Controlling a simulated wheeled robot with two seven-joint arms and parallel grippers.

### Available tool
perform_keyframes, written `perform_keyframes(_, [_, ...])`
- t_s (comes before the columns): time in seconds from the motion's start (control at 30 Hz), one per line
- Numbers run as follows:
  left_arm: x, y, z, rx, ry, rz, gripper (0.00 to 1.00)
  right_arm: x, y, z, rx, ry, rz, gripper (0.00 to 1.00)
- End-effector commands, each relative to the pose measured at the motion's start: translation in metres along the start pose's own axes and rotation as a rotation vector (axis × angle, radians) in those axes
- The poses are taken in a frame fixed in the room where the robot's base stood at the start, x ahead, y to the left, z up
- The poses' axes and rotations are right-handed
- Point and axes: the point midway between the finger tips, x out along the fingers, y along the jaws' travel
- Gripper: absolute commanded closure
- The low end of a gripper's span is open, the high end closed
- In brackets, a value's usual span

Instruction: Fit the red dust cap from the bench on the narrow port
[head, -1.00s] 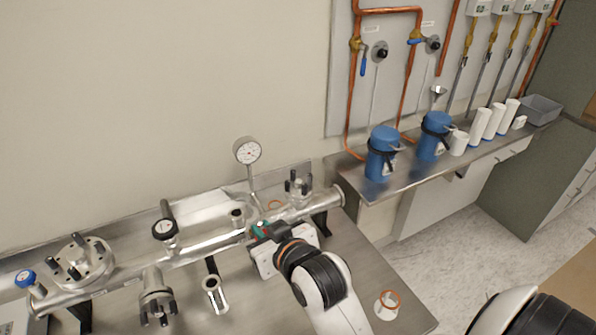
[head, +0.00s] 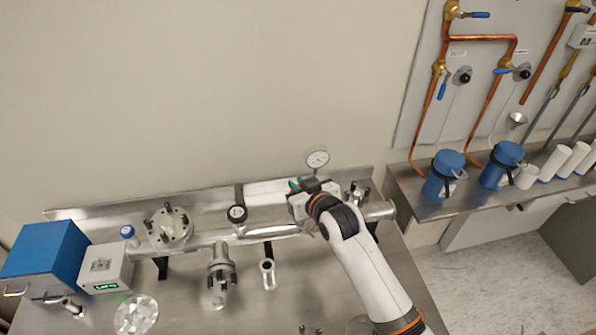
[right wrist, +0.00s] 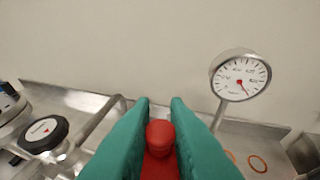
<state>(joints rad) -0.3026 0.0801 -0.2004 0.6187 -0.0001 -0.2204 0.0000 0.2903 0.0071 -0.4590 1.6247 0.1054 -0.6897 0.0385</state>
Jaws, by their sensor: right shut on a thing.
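My right gripper (head: 295,185) is above the metal pipe manifold (head: 205,238), just left of the dial gauge. In the right wrist view its green fingers (right wrist: 160,125) are shut on the red dust cap (right wrist: 160,134), whose rounded top shows between them. The cap cannot be made out clearly in the head view. I cannot tell which fitting is the narrow port; part of the pipe is hidden behind my gripper and arm. My left gripper is not in view.
The dial gauge (head: 317,158) stands close to my right gripper and also shows in the right wrist view (right wrist: 240,80). A black-knobbed valve (head: 237,214) and a flange (head: 169,227) are farther left. A blue box (head: 45,258) is at the bench's left end.

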Motion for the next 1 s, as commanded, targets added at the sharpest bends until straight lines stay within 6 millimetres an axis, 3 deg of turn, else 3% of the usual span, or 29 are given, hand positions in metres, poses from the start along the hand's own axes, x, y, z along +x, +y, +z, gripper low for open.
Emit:
perform_keyframes(0.27, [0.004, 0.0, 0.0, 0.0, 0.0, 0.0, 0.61, 0.008, 0.002, -0.006, -0.006, 0.003, 0.008, 1.0])
perform_keyframes(0.77, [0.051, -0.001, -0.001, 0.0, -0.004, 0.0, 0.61, 0.023, 0.001, -0.047, -0.006, 0.003, 0.007, 1.0])
perform_keyframes(1.0, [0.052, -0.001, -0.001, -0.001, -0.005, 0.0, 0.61, 0.028, 0.001, -0.057, -0.006, 0.004, 0.007, 1.0])
